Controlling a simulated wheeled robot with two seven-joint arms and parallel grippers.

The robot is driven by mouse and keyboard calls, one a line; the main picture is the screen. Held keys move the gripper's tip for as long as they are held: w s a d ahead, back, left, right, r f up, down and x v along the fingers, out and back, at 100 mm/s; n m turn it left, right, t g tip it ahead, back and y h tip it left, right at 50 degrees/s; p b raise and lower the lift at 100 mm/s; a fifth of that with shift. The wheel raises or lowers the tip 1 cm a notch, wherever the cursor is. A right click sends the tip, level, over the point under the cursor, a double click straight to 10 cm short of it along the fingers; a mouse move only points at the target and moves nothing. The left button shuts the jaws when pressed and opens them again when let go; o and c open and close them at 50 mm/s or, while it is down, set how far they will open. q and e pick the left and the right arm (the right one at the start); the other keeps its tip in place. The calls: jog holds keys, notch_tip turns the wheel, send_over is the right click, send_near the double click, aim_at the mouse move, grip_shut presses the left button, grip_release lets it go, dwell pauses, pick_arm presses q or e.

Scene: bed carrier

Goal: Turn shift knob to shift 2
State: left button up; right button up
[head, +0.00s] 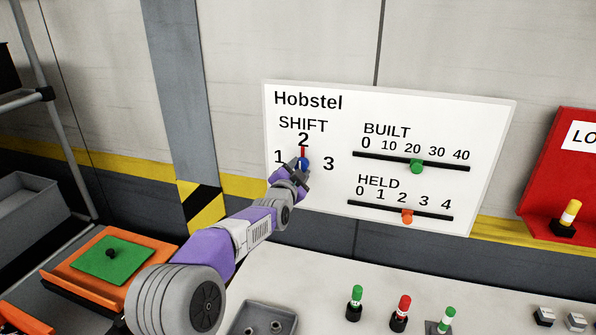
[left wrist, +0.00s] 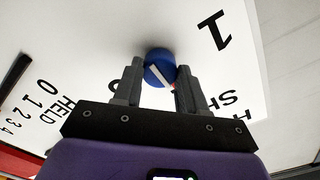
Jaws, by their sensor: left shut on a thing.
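The white Hobstel board (head: 480,130) hangs on the wall. Its SHIFT dial has a 1 at left, a 2 on top and a 3 at right. The blue shift knob (head: 305,163) sits amid these numbers, partly hidden by my gripper. A red mark above the knob stands upright below the 2. In the left wrist view the knob (left wrist: 158,64) shows a white line slanting toward the SHIFT lettering. My left gripper (head: 300,170) is shut on the knob, one finger on each side. My right gripper is not in view.
On the board, the green BUILT slider (head: 417,166) and orange HELD slider (head: 407,216) are right of my gripper. Below, the pale worktop (head: 300,270) carries green and red pegs. A red panel (head: 560,165) stands at right, an orange tray (head: 75,285) at lower left.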

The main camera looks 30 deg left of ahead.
pick_arm(q)
jog(key=o, duration=1.1)
jog(key=shift+c, duration=0.2)
jog(key=shift+s, duration=0.1)
jog(key=v, duration=0.7)
jog(key=shift+s, duration=0.2)
